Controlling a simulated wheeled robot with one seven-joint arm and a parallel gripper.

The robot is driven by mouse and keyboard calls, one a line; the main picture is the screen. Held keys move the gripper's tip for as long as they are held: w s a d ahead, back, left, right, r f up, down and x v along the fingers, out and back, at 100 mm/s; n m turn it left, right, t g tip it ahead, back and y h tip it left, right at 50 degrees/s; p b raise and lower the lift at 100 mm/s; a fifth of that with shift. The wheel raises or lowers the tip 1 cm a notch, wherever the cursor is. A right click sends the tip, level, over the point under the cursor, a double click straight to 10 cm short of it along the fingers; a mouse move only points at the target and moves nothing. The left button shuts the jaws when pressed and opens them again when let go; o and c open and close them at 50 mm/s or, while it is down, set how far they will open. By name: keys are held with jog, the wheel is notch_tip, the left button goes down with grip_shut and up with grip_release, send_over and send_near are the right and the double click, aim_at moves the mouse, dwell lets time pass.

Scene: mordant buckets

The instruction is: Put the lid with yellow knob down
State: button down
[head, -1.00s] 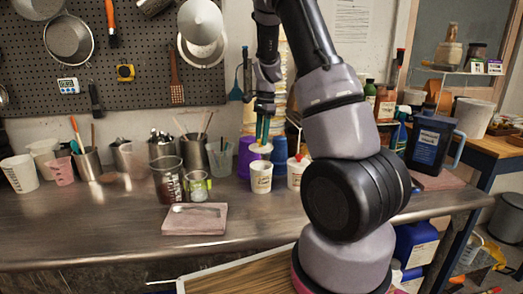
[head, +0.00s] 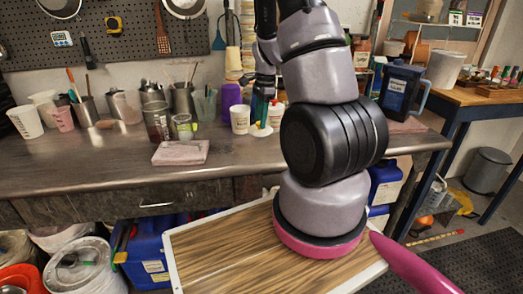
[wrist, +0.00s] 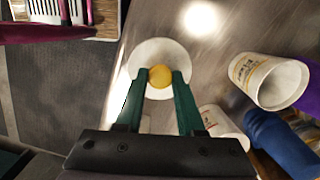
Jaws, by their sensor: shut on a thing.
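The white round lid (head: 262,132) with the yellow knob (wrist: 160,76) is in my gripper (head: 261,122), above the steel bench near its front edge. In the wrist view the two green fingertips (wrist: 163,78) close on the knob from both sides, and the white disc (wrist: 152,52) spreads around it. The lid looks roughly level. I cannot tell whether its underside touches the bench. An open white cup (head: 240,119) stands left of the lid, apart from it; it also shows in the wrist view (wrist: 272,82).
A second white cup (wrist: 222,124), a blue object (wrist: 272,142) and a purple container (head: 231,95) stand close by. A pinkish slab (head: 181,152) and a dark beaker (head: 157,122) are further left. Bare bench (head: 120,160) lies along the front.

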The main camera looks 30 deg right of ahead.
notch_tip(320, 180, down, 8)
jog(key=shift+f, duration=0.1)
dwell(0.4)
jog(key=c, duration=0.5)
grip_release()
jog(key=shift+f, duration=0.1)
jog(key=r, duration=0.4)
jog(key=d+r, duration=0.1)
jog(key=r, duration=0.7)
jog(key=shift+d, duration=0.2)
jog(key=s+a+r+n+t, duration=0.25)
jog(key=a+r, duration=0.25)
jog(key=r, duration=0.6)
jog(key=s+a+r+n+t, duration=0.1)
jog(key=s+a+r+n, duration=0.2)
jog(key=s+r, duration=0.2)
jog(key=s+a+r+n+t, duration=0.2)
jog(key=s+a+r+n, duration=0.1)
jog(key=s+r+n, duration=0.1)
jog(key=s+a+r+n+t, duration=0.1)
jog(key=s+a+r+n, duration=0.3)
jog(key=s+r, duration=0.3)
jog(key=shift+s+r+t+y, duration=0.1)
jog(key=shift+s+t+y, duration=0.25)
jog(key=shift+s, duration=0.25)
